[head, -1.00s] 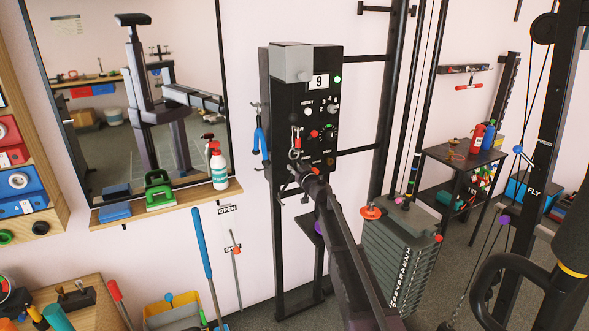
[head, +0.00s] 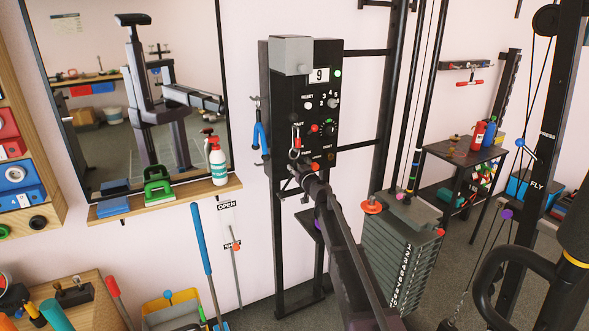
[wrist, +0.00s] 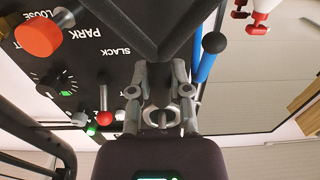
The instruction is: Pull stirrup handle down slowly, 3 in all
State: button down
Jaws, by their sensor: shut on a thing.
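The stirrup handle (wrist: 128,32) shows in the wrist view as two dark bars spreading in a V from between my fingertips. My gripper (wrist: 160,92) is shut on it near the point of the V, one grey finger on each side. A metal ring (head: 294,153) sits just above my gripper (head: 297,172) in the head view, in front of the black panel (head: 291,95). The panel's display reads 9 and a green light shows beside it. In the head view, my gripper and arm hide most of the handle.
A weight stack (head: 400,255) stands right of my arm. A blue hook tool (head: 260,138) hangs left of the panel. A shelf (head: 170,200) with a spray bottle (head: 216,158) is further left. A black frame and cables are at the right.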

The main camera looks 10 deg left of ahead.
aim_at(294, 147)
jog(key=shift+f+b, duration=0.45)
jog(key=shift+f, duration=0.05)
jog(key=shift+r+p, duration=1.25)
jog(key=shift+r+p, duration=1.15)
jog(key=shift+r+p, duration=1.15)
jog(key=shift+r, duration=0.1)
jog(key=shift+r+p, duration=1.05)
jog(key=shift+p, duration=0.1)
